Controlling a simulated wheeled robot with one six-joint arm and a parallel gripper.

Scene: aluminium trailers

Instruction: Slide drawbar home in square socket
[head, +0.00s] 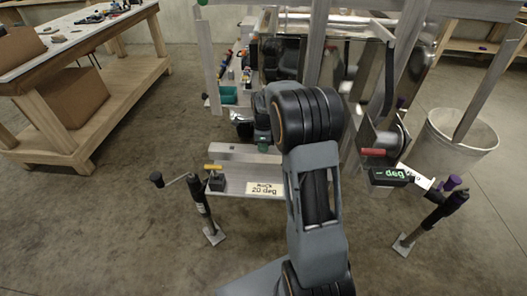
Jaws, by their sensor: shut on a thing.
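A pale aluminium bar, which I take for the drawbar (238,152), lies roughly level in front of the trailer frame. My gripper (263,147) is partly hidden behind my own arm and comes down onto the bar near its right visible end. Its fingers are too small to make out, but it appears shut on the bar. The bar's right end goes behind my arm. I cannot make out the square socket; the area behind my arm is hidden. Below the bar is a pale plate (234,180) with a label reading 20 deg (265,189).
Jack legs stand left (204,210) and right (436,222). A yellow-handled clamp (214,178) sits by the bar's left end. At right are a winch (385,140), a dark display (390,175) and a bin (458,142). A workbench (85,70) stands left. Front-left floor is clear.

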